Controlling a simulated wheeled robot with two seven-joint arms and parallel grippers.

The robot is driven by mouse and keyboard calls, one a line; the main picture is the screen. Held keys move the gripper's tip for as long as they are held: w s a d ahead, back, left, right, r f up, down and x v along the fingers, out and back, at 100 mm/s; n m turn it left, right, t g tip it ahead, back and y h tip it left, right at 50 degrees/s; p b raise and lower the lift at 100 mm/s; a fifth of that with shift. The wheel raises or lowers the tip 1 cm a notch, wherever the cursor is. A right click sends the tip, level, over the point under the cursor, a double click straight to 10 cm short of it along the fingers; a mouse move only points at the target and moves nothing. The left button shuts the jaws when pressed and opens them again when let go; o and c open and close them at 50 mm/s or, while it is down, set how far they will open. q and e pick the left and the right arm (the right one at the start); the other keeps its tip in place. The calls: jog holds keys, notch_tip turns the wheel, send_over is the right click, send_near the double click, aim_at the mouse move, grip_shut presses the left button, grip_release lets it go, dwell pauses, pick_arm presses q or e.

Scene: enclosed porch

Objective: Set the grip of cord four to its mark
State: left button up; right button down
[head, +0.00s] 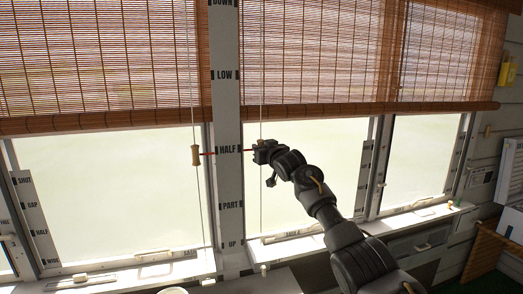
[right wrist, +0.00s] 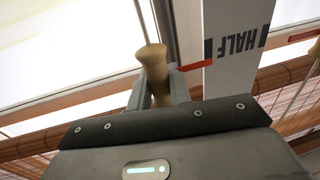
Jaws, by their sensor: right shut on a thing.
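A wooden cord grip shows in the right wrist view (right wrist: 152,60), between the fingers of my right gripper (right wrist: 160,88). In the head view my right gripper (head: 262,151) is shut on this grip and mostly hides it. The grip hangs on a thin cord (head: 262,70) just right of the white post (head: 229,180). Its red pointer (right wrist: 195,66) reaches toward the post, close beside the HALF label (right wrist: 240,42). No number shows on the cord. My left gripper is not in view.
A second wooden grip (head: 195,155) hangs on the cord left of the post, its red pointer also near HALF. The post carries DOWN, LOW, HALF, PART and UP labels. Bamboo blinds (head: 320,60) hang over the windows. The sill (head: 290,245) runs below.

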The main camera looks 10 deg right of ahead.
jog(key=c, duration=1.3)
grip_release()
jog(key=shift+s+f, duration=0.1)
jog(key=shift+s, duration=0.05)
jog(key=shift+s+d+b, duration=0.1)
jog(key=shift+s+b, duration=0.1)
jog(key=shift+b, duration=0.15)
jog(key=b+v, duration=0.4)
jog(key=v, duration=0.6)
